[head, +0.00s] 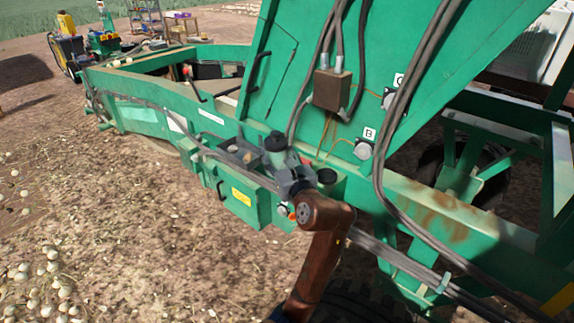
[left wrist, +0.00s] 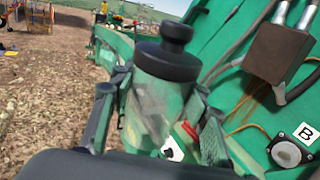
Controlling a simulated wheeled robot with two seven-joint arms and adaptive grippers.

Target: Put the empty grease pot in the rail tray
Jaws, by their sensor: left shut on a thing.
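The grease pot (head: 275,155) is a pale, see-through cylinder with a black cap, and it stands upright. My left gripper (head: 279,170) is shut on it, above the green rail. In the left wrist view the pot (left wrist: 158,105) sits between the two fingers (left wrist: 155,125), cap up. I cannot see clearly whether its base touches anything below. A green tray-like holder (head: 333,192) is on the rail just right of the gripper, with a black round top (head: 327,176) in it. My arm partly hides this holder. My right gripper is not in view.
A green box (head: 240,200) with a yellow label hangs on the rail's near side. A sloping green panel (head: 300,75) with hoses and a brown junction box (head: 332,89) rises behind. Round fittings by the B label (head: 363,149) stick out right. Open ground lies left.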

